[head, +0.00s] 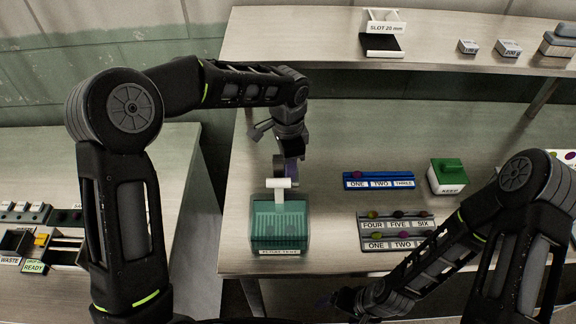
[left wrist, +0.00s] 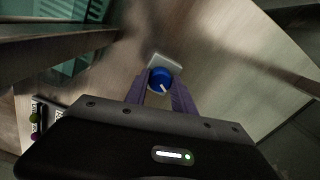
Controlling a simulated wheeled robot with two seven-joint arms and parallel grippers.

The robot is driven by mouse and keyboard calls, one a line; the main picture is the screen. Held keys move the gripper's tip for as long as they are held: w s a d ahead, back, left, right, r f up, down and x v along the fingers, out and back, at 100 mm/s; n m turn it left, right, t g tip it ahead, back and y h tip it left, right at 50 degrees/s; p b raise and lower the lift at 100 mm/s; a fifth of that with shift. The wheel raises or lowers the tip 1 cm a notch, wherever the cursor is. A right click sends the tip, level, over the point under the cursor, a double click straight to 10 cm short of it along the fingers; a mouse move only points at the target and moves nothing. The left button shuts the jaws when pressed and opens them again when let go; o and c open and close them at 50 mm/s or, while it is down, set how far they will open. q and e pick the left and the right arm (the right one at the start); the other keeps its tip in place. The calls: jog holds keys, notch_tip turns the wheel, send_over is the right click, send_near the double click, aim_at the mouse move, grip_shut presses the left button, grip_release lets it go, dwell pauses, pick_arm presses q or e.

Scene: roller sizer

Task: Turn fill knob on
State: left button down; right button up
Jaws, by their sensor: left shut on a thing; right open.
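The blue fill knob (left wrist: 160,78) has a white pointer line and sits on a pale square plate (left wrist: 166,62) in the left wrist view. My left gripper (left wrist: 159,88) is shut on the knob, with a purple finger on each side. In the head view my left gripper (head: 290,162) points down just behind the green see-through machine (head: 281,222) and its white top piece (head: 282,183). The knob is hidden there. My right gripper (head: 342,300) is at the bottom of the head view, low and dark, away from the knob; it is open with nothing visible in it.
Blue rack (head: 378,180) and grey racks (head: 396,231) stand right of the machine, beside a green-topped KEEP box (head: 447,176). A raised shelf (head: 330,35) holds a SLOT gauge (head: 382,33) and weights. A side table with trays (head: 28,215) is left.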

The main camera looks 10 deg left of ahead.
pick_arm(q)
jog(key=m, duration=1.2)
jog(key=shift+p, duration=0.4)
jog(key=c, duration=1.1)
grip_release()
jog(key=shift+o, duration=0.2)
notch_tip(320, 180, up, 8)
jog(key=shift+f+b, duration=0.1)
jog(key=shift+b, duration=0.65)
